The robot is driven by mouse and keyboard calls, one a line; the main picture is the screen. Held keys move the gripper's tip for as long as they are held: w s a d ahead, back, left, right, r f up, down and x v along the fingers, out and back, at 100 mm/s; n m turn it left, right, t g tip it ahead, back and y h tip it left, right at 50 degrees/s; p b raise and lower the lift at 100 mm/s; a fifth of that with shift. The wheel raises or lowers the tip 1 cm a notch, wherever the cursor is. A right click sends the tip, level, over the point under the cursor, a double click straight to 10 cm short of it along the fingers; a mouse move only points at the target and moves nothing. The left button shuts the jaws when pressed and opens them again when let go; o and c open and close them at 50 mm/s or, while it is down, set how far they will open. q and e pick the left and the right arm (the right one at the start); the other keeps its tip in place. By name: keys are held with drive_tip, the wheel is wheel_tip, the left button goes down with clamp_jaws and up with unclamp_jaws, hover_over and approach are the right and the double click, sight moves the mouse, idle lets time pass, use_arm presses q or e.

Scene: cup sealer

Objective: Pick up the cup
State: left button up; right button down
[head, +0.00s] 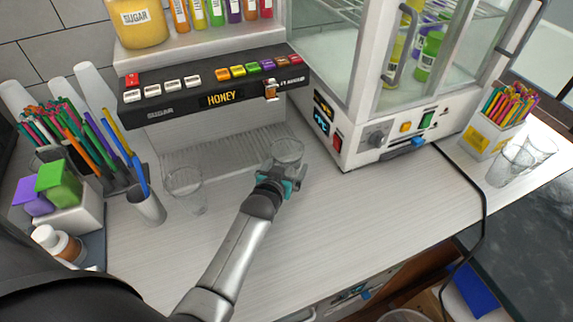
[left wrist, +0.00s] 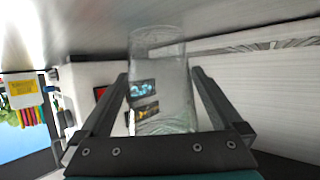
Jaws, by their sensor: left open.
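A clear cup (head: 287,150) stands upright on the white counter in front of the drink dispenser. My left gripper (head: 281,180) is at the near side of this cup, low over the counter, with its fingers open. In the left wrist view the clear cup (left wrist: 162,80) lies between the two open fingers (left wrist: 160,95), with a gap visible on each side. The lower part of the cup is partly hidden by the gripper in the head view. A second clear cup (head: 185,190) stands to the left. My right gripper is not in view.
The dispenser (head: 215,85) is behind the cup, and a glass-fronted machine (head: 385,130) stands close on the right. More clear cups (head: 525,155) lie far right. The front counter is free.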

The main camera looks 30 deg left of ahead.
use_arm(q)
drive_tip(key=shift+c, duration=0.4)
drive_tip(key=c, duration=1)
drive_tip(key=shift+r, duration=0.1)
